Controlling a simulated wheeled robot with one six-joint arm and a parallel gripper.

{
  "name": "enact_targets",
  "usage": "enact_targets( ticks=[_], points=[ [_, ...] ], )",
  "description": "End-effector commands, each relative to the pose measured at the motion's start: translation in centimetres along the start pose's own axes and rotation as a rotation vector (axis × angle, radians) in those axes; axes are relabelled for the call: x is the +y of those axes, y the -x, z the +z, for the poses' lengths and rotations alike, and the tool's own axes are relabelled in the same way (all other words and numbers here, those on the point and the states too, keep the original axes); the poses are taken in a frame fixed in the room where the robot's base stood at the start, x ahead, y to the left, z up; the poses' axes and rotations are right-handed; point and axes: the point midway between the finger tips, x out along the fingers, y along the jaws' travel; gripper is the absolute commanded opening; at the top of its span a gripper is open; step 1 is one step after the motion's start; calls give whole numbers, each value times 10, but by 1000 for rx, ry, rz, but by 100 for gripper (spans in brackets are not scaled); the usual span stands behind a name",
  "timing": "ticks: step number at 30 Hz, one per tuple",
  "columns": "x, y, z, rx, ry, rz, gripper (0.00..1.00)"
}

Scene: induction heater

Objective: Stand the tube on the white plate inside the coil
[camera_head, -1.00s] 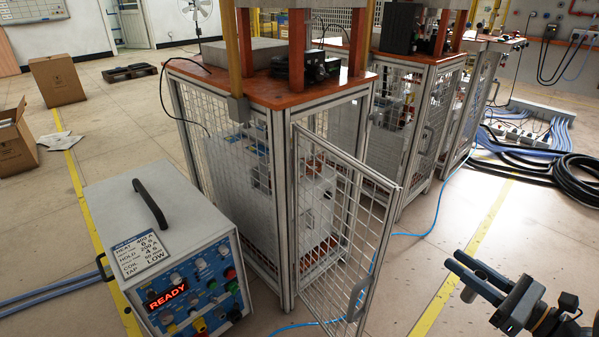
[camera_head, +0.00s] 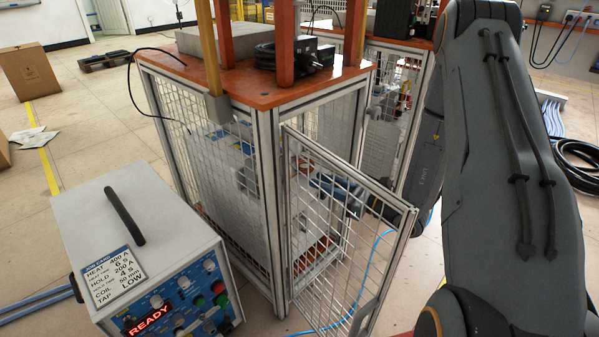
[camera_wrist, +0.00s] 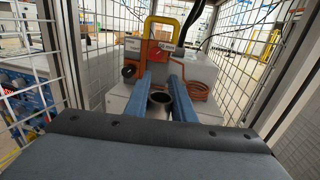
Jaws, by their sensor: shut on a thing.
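My gripper (camera_wrist: 160,83) reaches into the mesh cage, its two blue fingers shut on a dark grey tube (camera_wrist: 160,107). The tube's round open top shows between the fingers; its lower end is hidden. In the head view my gripper (camera_head: 325,184) shows only partly, through the mesh. In the wrist view, copper-coloured coiled tubing (camera_wrist: 195,91) lies beyond and right of the right finger, in front of a grey machine. I cannot tell whether this is the work coil. I cannot make out the white plate.
A mesh door (camera_head: 340,240) stands open at the cage front, close to my forearm. Mesh walls flank my gripper. A control box (camera_head: 150,240) reading READY stands left of the cage.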

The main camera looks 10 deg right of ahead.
Motion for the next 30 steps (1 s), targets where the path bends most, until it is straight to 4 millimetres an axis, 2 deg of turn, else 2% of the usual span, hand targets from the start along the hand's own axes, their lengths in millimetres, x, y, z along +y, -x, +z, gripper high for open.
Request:
enact_targets(
  ticks=[1, 6, 9, 12, 15, 18, 20, 27, 30],
  points=[
    [-16, -26, 7, -3, 9, -30, 0],
    [-69, -92, 38, -6, 8, -180, 0],
    [-93, -123, 61, -6, 6, -260, 0],
    [-109, -145, 80, -5, 4, -322, 0],
    [-119, -158, 92, -4, 1, -362, 0],
    [-124, -164, 95, -1, 0, -383, 0],
    [-126, -166, 89, 0, -1, -389, 0],
    [-127, -164, 46, 2, -2, -391, 0],
    [-127, -164, 38, 1, 0, -391, 0]
  ],
)
